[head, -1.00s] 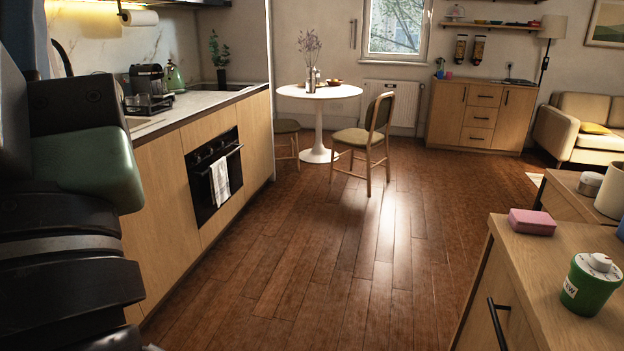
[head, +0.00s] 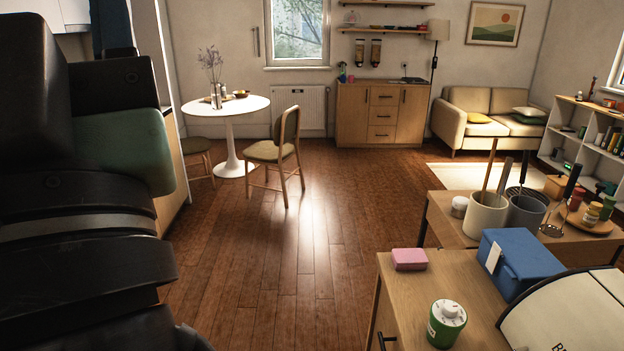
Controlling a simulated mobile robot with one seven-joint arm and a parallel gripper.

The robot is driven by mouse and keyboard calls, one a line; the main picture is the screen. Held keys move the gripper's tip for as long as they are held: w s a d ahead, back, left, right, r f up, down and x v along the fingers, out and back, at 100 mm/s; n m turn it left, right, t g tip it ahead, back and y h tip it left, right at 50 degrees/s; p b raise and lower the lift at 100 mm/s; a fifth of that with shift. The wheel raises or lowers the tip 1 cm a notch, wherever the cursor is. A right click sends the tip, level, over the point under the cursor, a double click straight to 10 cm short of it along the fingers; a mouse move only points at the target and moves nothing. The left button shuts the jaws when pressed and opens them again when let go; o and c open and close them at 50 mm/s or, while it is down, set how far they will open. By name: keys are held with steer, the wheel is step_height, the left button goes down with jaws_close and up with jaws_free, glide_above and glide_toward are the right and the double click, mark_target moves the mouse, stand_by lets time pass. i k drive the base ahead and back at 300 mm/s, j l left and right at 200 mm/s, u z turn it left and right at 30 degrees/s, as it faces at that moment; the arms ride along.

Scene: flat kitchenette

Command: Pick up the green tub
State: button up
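The green tub (head: 446,324) stands upright on the wooden cabinet top (head: 400,290) at the lower right of the head view. It is green with a white lid and a pale label on its left side. My arm fills the left edge of the view, well apart from the tub. My gripper's fingers are not in view.
A pink block (head: 409,259) lies behind the tub. A blue box (head: 519,262) and a cream bread bin (head: 566,318) stand to its right. A second table behind holds a cream utensil pot (head: 485,215) and a grey pot (head: 525,213). The wooden floor (head: 300,250) in the middle is clear.

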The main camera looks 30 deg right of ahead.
mark_target(443, 332)
steer(key=i+z, duration=0.1)
steer(key=z, duration=1.65)
steer(key=i+j+z, duration=0.1)
steer(key=z, duration=0.35)
steer(key=i+j+z, duration=0.1)
steer(key=z, duration=0.3)
steer(key=j+z, duration=0.25)
steer(key=z, duration=0.2)
steer(key=j+z, duration=0.2)
steer(key=z, duration=0.25)
steer(key=j+z, duration=0.3)
steer(key=k+j+z, duration=0.1)
steer(key=j+z, duration=0.2)
steer(key=j, duration=0.2)
steer(key=k+j+z, duration=0.1)
steer(key=j+z, duration=0.2)
steer(key=k+j+z, duration=0.15)
steer(key=j+z, duration=0.15)
steer(key=k+j+z, duration=0.3)
steer(key=j, duration=0.15)
steer(key=k+j, duration=0.25)
steer(key=j, duration=0.2)
steer(key=k+j, duration=0.3)
steer(key=j, duration=0.15)
steer(key=k+j, duration=0.25)
steer(key=j, duration=0.15)
steer(key=j+z, duration=0.05)
